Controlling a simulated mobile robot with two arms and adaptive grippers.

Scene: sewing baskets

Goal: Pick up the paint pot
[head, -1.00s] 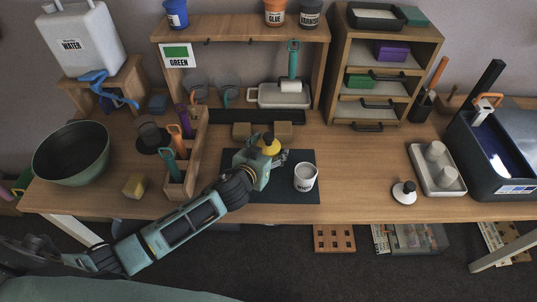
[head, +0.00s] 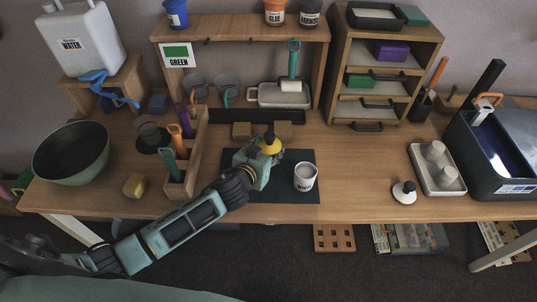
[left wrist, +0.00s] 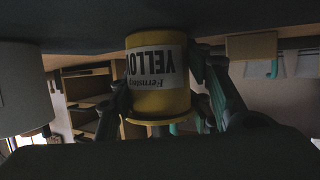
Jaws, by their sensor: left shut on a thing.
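The yellow paint pot (head: 269,145) stands upright at the back of the dark mat (head: 262,196). In the left wrist view the yellow pot (left wrist: 158,85) appears upside down, with its white "YELLOW" label showing. My left gripper (head: 266,153) is shut on this pot, with a finger on either side. The pot's base seems to be on the mat; I cannot tell of any gap. A white paint pot (head: 305,178) stands on the mat to the right of the gripper. My right gripper is not in view.
A wooden tool rack (head: 190,165) and yellow sponge (head: 134,186) are left of the arm. Wooden blocks (head: 283,130) sit behind the pot. A white tray (head: 437,171) and a white-and-black item (head: 404,193) are on the right.

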